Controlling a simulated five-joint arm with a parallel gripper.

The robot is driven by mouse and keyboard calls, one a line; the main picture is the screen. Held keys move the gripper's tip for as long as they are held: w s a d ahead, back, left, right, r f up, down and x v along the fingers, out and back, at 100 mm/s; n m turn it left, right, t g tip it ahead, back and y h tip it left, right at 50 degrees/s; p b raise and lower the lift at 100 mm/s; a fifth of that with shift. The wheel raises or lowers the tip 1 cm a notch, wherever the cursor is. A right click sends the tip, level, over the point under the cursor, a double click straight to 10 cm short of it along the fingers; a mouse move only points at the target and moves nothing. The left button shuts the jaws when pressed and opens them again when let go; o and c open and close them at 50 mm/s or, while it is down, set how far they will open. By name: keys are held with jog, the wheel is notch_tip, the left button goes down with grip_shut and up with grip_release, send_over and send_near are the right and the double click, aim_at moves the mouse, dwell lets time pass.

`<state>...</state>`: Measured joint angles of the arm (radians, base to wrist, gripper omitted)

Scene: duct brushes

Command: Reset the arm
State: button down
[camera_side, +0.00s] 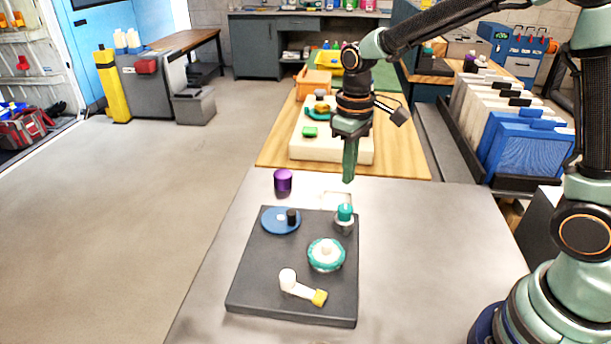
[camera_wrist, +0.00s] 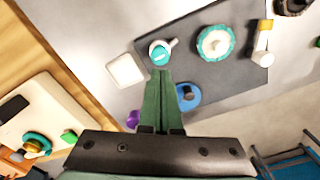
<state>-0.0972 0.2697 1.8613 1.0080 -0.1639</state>
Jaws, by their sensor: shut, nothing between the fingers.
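My gripper (camera_side: 349,165) is shut and empty, pointing down above the far edge of the grey table. In the wrist view my gripper (camera_wrist: 160,75) shows as two green fingers pressed together. A dark board (camera_side: 257,270) lies on the table below and nearer the side camera. On it are a blue disc (camera_side: 275,226) with a black knob, a teal-topped grey piece (camera_side: 344,213), a teal ring-edged wheel (camera_side: 326,254) with a pale centre, and a white crank (camera_side: 301,290) with a yellow end. The fingers appear clear of all these pieces.
A purple cylinder (camera_side: 283,180) stands beyond the board. A pale square (camera_wrist: 127,70) lies beside the board. Behind, a wooden table (camera_side: 405,160) bears a cream block (camera_side: 340,152) with small coloured parts. Blue-fronted filter panels (camera_side: 525,150) stand at right. The grey table's right side is free.

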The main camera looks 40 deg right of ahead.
jog(key=s+d+r+m+t, duration=0.3)
jog(key=s+d+r+t, duration=0.1)
jog(key=s+r, duration=0.5)
jog(key=shift+s+r+t, duration=0.4)
jog(key=shift+s+t, duration=0.4)
jog(key=shift+s, duration=0.4)
